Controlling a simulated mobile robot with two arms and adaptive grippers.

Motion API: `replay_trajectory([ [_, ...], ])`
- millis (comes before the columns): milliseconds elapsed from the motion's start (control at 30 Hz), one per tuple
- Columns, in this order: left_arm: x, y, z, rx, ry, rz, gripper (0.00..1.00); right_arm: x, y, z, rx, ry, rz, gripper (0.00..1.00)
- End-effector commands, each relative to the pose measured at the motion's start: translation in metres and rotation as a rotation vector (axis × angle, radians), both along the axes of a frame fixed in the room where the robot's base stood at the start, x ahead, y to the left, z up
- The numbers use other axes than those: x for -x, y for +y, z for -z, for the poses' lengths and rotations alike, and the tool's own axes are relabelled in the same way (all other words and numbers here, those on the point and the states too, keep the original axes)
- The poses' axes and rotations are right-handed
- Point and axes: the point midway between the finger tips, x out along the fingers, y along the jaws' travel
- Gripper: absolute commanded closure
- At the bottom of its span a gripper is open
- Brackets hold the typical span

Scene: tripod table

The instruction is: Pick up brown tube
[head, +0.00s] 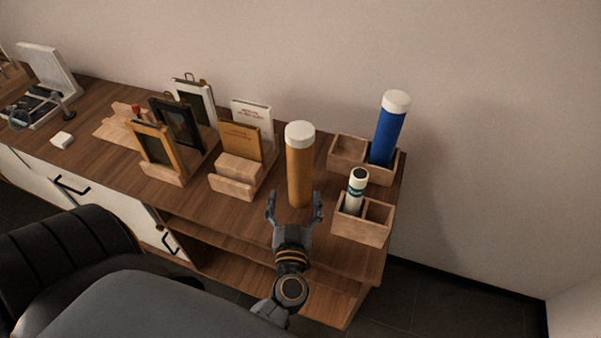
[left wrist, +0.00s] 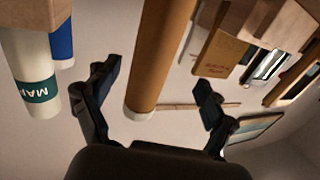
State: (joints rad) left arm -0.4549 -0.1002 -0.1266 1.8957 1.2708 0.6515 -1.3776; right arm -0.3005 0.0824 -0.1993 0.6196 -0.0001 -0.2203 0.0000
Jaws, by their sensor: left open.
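The brown tube (head: 299,170) with a white cap stands upright on the wooden sideboard (head: 222,212) in the head view. My left gripper (head: 296,201) is open in front of the tube's lower part, with a finger towards each side of it. In the left wrist view the tube (left wrist: 160,60) appears upside down between the two open fingers (left wrist: 157,92). I cannot tell whether the fingers touch it. My right gripper is not in view.
Right of the tube are a wooden box (head: 346,227) holding a white tube (head: 355,192) and another box (head: 345,155) with a blue tube (head: 389,130). Left are a book holder (head: 228,184) and picture frames (head: 157,147). A black chair (head: 68,248) stands in front.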

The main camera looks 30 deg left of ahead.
Motion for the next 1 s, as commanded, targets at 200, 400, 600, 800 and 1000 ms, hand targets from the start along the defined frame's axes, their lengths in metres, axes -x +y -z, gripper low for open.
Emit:
replay_trajectory([
  [200,-0.026,0.016,-0.001,-0.001,-0.001,0.001,0.16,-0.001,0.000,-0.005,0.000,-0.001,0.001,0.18],
  [400,-0.041,0.021,-0.002,-0.003,-0.003,0.002,0.16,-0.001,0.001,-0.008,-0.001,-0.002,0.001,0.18],
  [600,-0.069,0.033,-0.002,-0.003,-0.001,0.002,0.16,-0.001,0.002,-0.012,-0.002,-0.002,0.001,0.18],
  [800,-0.078,0.039,-0.001,-0.001,0.000,0.002,0.16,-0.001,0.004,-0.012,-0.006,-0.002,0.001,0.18],
  [1000,-0.078,0.039,0.000,-0.001,-0.001,0.002,0.24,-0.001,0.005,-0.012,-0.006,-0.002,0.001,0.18],
])
